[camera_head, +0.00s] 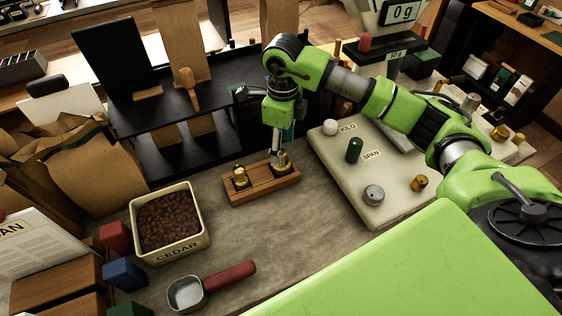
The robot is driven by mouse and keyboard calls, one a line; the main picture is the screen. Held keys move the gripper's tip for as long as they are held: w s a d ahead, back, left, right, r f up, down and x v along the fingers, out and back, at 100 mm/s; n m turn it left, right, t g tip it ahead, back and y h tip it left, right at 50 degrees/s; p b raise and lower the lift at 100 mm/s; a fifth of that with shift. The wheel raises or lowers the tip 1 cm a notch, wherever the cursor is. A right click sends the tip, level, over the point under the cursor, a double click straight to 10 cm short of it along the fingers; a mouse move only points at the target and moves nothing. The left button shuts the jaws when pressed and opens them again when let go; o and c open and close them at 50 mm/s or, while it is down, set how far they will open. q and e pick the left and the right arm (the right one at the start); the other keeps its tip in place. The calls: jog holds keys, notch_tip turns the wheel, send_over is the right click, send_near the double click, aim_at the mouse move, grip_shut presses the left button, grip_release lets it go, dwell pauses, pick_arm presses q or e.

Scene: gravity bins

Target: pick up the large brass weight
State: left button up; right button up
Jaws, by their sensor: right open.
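A wooden block (262,186) stands on the grey counter and holds two brass weights. The smaller-looking brass weight (240,177) sits in its left part. The large brass weight (281,163) sits in its right part, partly covered by my gripper. My right gripper (280,152) points down directly over this weight, with its fingers at or around the weight's top. It is open, and I cannot tell whether the fingers touch the brass. My left gripper is not in view.
A CEDAR bin (203,240) of brown pieces and a red-handled scoop (186,293) are left and in front. A pale panel (335,170) with knobs lies right of the block. A black shelf (150,118) stands behind. Counter in front of the block is clear.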

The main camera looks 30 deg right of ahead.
jog(key=shift+a+f, duration=0.1)
jog(key=shift+f, duration=0.1)
jog(key=f+p, duration=0.1)
jog(key=f, duration=0.1)
jog(key=f+p, duration=0.2)
jog(key=shift+s+a+f, duration=0.1)
jog(key=shift+s+a, duration=0.05)
jog(key=shift+a, duration=0.05)
jog(key=shift+f, duration=0.35)
jog(key=c, duration=1.5)
jog(key=shift+r, duration=0.1)
grip_shut()
